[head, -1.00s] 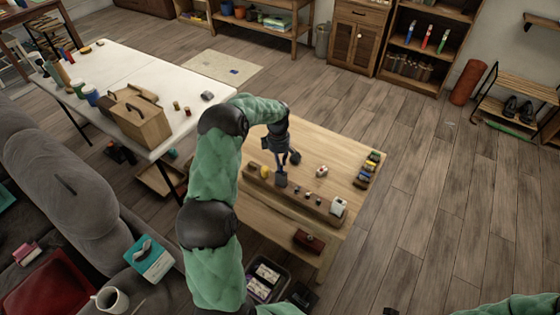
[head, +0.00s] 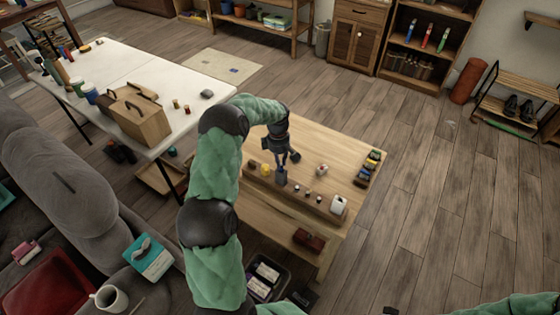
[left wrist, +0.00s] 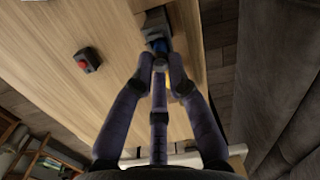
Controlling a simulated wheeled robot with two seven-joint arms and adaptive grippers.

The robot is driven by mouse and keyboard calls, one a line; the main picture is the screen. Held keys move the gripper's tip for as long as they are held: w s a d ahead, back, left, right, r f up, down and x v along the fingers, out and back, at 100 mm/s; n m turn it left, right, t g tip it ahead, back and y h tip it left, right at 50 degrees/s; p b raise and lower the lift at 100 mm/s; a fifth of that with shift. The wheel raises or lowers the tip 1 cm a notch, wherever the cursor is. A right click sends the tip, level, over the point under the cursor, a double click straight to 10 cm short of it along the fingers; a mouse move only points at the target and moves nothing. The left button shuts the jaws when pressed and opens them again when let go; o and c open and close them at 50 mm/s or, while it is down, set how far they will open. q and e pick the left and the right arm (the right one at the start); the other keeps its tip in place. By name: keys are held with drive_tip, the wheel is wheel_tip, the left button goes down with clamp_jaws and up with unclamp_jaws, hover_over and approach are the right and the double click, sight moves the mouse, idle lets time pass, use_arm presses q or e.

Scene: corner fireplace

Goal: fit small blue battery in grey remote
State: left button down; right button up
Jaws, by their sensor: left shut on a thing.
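My left gripper (head: 287,168) is low over the wooden coffee table, fingers pointing down at a raised wooden strip. In the left wrist view its fingertips (left wrist: 160,62) close together on a small blue battery (left wrist: 160,46), mostly hidden by the fingers. A grey block that looks like the remote (left wrist: 155,30) lies just beyond the fingertips; I cannot tell whether the battery touches it or sits in it. My right arm shows only as a green sleeve at the lower right. A small dark tip (head: 390,310) at the bottom edge may be its gripper.
A yellow thing (head: 266,170) stands beside my left gripper. Several small round things and a white box (head: 339,206) stand along the strip. A dark cube with a red top (left wrist: 87,62) sits on open tabletop. Several coloured items (head: 370,168) line the table's right edge.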

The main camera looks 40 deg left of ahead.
use_arm(q)
drive_tip(key=shift+f+b, duration=0.4)
drive_tip(key=shift+f, duration=0.4)
idle(0.4)
drive_tip(key=c, duration=1.1)
unclamp_jaws()
drive_tip(key=shift+f, duration=0.1)
drive_tip(key=shift+c, duration=0.2)
wheel_tip(320, 180, up, 12)
drive_tip(key=shift+w+a, duration=0.15)
drive_tip(key=shift+a, duration=0.25)
